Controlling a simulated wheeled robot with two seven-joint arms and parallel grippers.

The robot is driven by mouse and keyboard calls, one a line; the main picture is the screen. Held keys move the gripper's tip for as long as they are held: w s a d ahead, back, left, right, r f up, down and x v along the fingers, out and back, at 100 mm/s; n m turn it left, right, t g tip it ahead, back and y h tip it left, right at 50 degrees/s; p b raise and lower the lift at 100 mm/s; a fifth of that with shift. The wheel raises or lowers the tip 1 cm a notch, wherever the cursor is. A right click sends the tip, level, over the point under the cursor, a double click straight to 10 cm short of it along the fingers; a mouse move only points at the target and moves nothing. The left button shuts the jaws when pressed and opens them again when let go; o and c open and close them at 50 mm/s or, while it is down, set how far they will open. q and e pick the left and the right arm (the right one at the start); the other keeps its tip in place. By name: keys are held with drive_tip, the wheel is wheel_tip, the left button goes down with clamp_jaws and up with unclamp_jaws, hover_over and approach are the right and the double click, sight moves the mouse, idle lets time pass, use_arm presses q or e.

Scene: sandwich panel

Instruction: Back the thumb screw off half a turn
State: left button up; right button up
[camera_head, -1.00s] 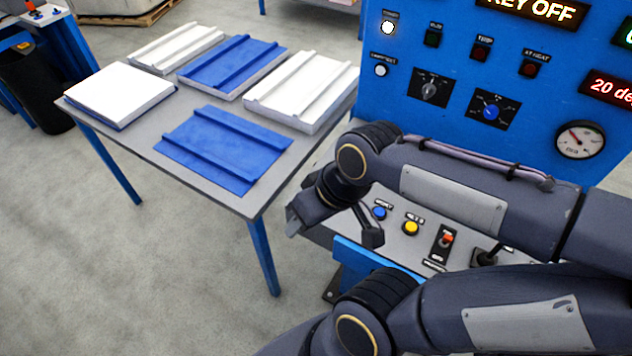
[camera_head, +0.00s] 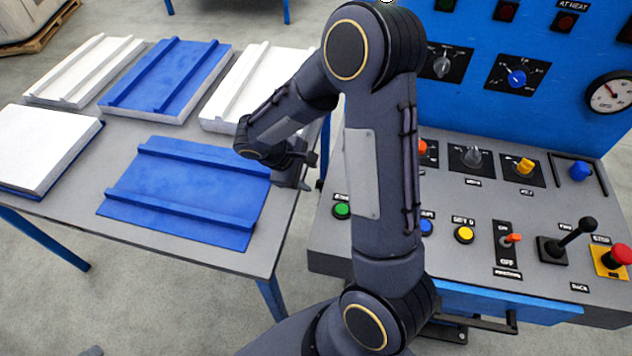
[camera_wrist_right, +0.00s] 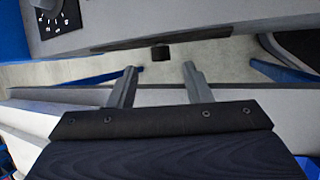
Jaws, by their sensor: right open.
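I cannot surely pick out the thumb screw. A blue knob (camera_head: 580,170) stands in a dark frame at the console's right. A small dark block (camera_wrist_right: 160,53) shows just beyond the fingertips in the right wrist view; I cannot tell what it is. My right gripper (camera_head: 300,180) is near the right edge of the work table, left of the console. In the right wrist view its two fingers (camera_wrist_right: 159,72) are apart with nothing between them. My right arm hides part of the console. My left gripper is not seen.
The grey work table (camera_head: 80,200) holds blue and white ribbed panels, among them a blue sheet (camera_head: 188,195) close to my gripper. The console (camera_head: 380,255) carries several buttons, knobs, a black lever (camera_head: 575,235) and a red stop button (camera_head: 620,254). Open floor lies at the lower left.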

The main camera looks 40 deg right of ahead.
sight(318, 182)
drive_tip(key=x, duration=0.5)
drive_tip(key=c, duration=1)
